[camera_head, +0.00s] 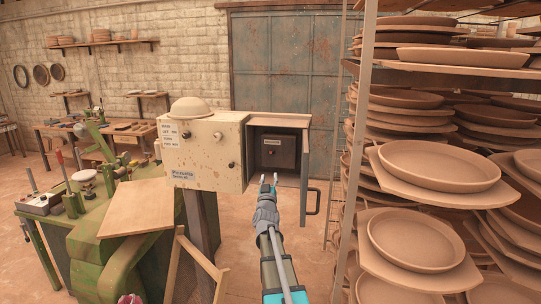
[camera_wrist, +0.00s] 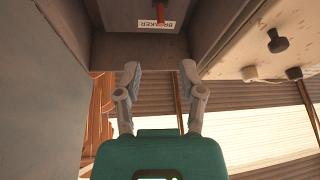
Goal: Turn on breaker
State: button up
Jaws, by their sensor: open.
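The breaker (camera_head: 278,153) is a small dark box with a pale label, set inside the open compartment of a beige cabinet (camera_head: 215,150). In the wrist view, the upside-down BREAKER label (camera_wrist: 156,25) and part of a red lever (camera_wrist: 161,12) show at the top edge. The lever's full position is cut off. My gripper (camera_head: 269,178) is open and empty in front of the compartment, below the breaker in the picture. Its two fingers (camera_wrist: 159,72) are spread apart in the wrist view, short of the lever and not touching it.
The compartment door (camera_head: 305,170) stands open to the right of my gripper, with a dark handle (camera_head: 313,202). Knobs (camera_wrist: 278,42) stick out of the cabinet's front beside the compartment. A rack of clay plates (camera_head: 435,165) fills the right. A green workbench (camera_head: 90,215) stands at the left.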

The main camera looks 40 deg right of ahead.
aim_at(271, 153)
jog(key=p+x, duration=0.5)
jog(key=x, duration=0.9)
jog(key=shift+a, duration=0.1)
grip_shut()
